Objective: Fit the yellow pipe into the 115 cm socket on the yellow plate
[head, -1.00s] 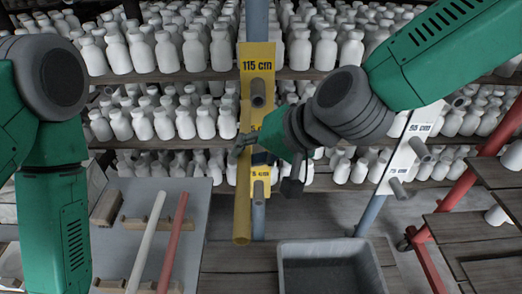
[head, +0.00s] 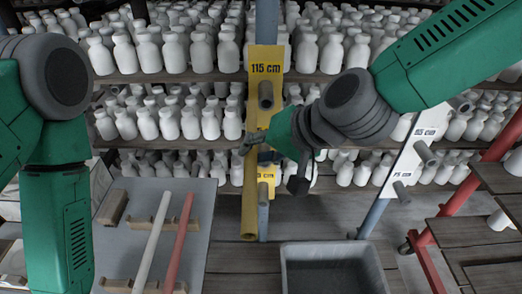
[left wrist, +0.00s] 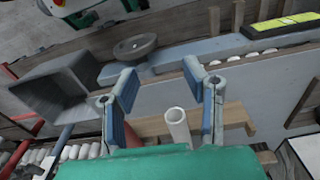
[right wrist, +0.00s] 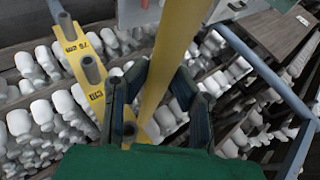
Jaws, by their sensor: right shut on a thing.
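The yellow plate (head: 279,58) stands upright at centre in the head view, marked 115 cm at its top. Its grey 115 cm socket (head: 265,95) sticks out below that label. My right gripper (head: 250,145) is shut on the yellow pipe (head: 249,205), which hangs nearly upright in front of the plate, lower end open. The pipe's upper end blends with the plate. It also passes between the fingers in the right wrist view (right wrist: 178,50). My left gripper (left wrist: 160,75) is open and empty.
A white pipe (head: 152,240) and a red pipe (head: 178,240) lie on wooden rests on the grey table (head: 205,200). A grey bin (head: 333,250) stands at lower centre. A white plate with sockets (head: 408,160) is at right. Shelves of white bottles fill the back.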

